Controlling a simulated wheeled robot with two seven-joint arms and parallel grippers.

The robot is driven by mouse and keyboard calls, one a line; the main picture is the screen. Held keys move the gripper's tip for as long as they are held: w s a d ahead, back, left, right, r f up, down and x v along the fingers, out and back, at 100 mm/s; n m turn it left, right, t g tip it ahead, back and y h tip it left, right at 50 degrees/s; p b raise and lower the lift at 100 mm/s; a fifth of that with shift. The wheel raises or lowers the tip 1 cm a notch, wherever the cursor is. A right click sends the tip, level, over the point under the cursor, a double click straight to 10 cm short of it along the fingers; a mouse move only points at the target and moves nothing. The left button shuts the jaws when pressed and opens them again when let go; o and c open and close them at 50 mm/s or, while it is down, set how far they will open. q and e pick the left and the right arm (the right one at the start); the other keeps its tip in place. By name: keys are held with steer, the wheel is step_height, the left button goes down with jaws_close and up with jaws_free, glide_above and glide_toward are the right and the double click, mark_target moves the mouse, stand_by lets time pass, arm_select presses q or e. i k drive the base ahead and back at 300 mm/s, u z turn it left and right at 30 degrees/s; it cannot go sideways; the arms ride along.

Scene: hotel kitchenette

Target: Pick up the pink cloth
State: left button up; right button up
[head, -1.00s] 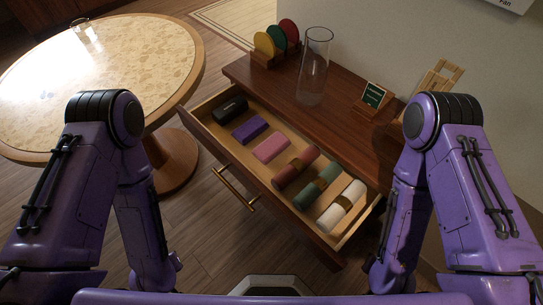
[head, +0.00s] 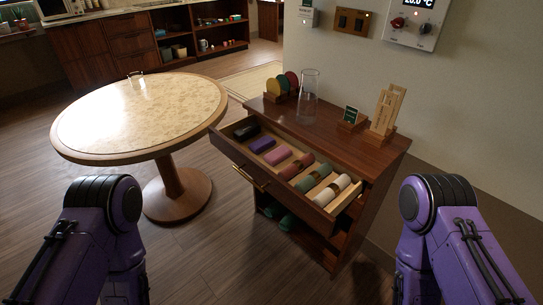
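My two purple arms show at the lower left and lower right of the head view, both well short of the drawer. Neither gripper shows in this view.
A round table (head: 140,115) stands left of the cabinet (head: 330,125). A glass vase (head: 307,97), coloured discs (head: 281,84) and a wooden rack (head: 384,112) stand on the cabinet top. The drawer also holds black, green and white items. Floor before the cabinet is clear.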

mark_target(274, 158)
steer(key=z, duration=0.2)
steer(key=i, duration=0.6)
steer(key=z, duration=0.5)
